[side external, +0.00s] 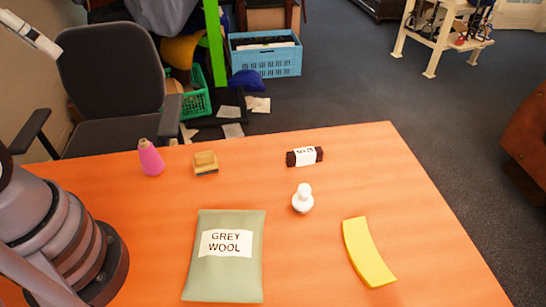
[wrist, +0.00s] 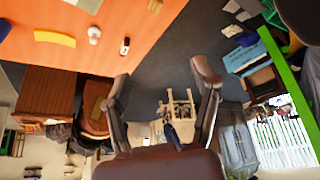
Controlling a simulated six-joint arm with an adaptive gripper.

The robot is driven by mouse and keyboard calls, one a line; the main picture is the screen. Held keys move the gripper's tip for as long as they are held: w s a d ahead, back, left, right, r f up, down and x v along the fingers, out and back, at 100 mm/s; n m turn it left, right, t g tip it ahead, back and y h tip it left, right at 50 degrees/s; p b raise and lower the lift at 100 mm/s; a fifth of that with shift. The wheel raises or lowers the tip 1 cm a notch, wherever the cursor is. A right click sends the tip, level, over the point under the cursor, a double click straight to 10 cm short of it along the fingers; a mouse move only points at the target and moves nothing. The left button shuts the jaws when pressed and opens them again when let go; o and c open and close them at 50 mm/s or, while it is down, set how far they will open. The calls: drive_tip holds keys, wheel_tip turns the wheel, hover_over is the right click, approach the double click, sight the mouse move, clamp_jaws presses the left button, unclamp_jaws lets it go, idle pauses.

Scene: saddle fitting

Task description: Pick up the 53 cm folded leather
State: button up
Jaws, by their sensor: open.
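A small dark brown folded piece with a white label band (side external: 291,159) lies near the far edge of the orange table, right of centre. Its lettering is too small to read surely, so I cannot confirm the 53 cm. It also shows in the wrist view, small and dark (wrist: 125,46), near the table's edge. My gripper (wrist: 163,76) is open and empty in the wrist view, its two fingers wide apart, well away from the piece. The gripper is not visible in the side external view, where only my lower arm shows at the left.
On the table (side external: 420,240) are a grey-green pouch labelled GREY WOOL (side external: 222,275), a white knob-shaped piece (side external: 302,200), a yellow curved strip (side external: 366,253), a pink cone (side external: 150,158) and a tan block (side external: 205,163). An office chair (side external: 110,75) stands behind the table.

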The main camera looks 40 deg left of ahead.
sight(287, 157)
drive_tip(key=w+d+f+n+g+h, duration=0.3)
drive_tip(key=w+d+f+n+h, duration=0.3)
drive_tip(key=w+d, duration=0.3)
drive_tip(key=w+d+f+n+g+h, duration=0.2)
drive_tip(key=w+d+f+n+h, duration=0.3)
drive_tip(key=w+d+h, duration=0.4)
drive_tip(key=w+f+n+t+y, duration=0.1)
drive_tip(key=w+f+n+t, duration=0.5)
drive_tip(key=w+f+n, duration=0.35)
drive_tip(key=a+f+n+t+y, duration=0.1)
drive_tip(key=f+n, duration=0.1)
drive_tip(key=f, duration=0.3)
drive_tip(key=a+f+n+t+y, duration=0.1)
drive_tip(key=a+f+n+y, duration=0.1)
drive_tip(key=f, duration=0.3)
drive_tip(key=w+a+f+n+t+y, duration=0.1)
drive_tip(key=a+f+n, duration=0.1)
drive_tip(key=f, duration=0.4)
drive_tip(key=shift+n+t+y, duration=0.3)
drive_tip(key=shift+n+y, duration=0.1)
drive_tip(key=shift+n, duration=0.15)
drive_tip(key=x, duration=0.7)
drive_tip(key=shift+w+f, duration=0.1)
drive_tip(key=shift+w+x, duration=0.2)
drive_tip(key=shift+x, duration=2.85)
drive_tip(key=shift+a, duration=0.2)
drive_tip(key=shift+c, duration=0.4)
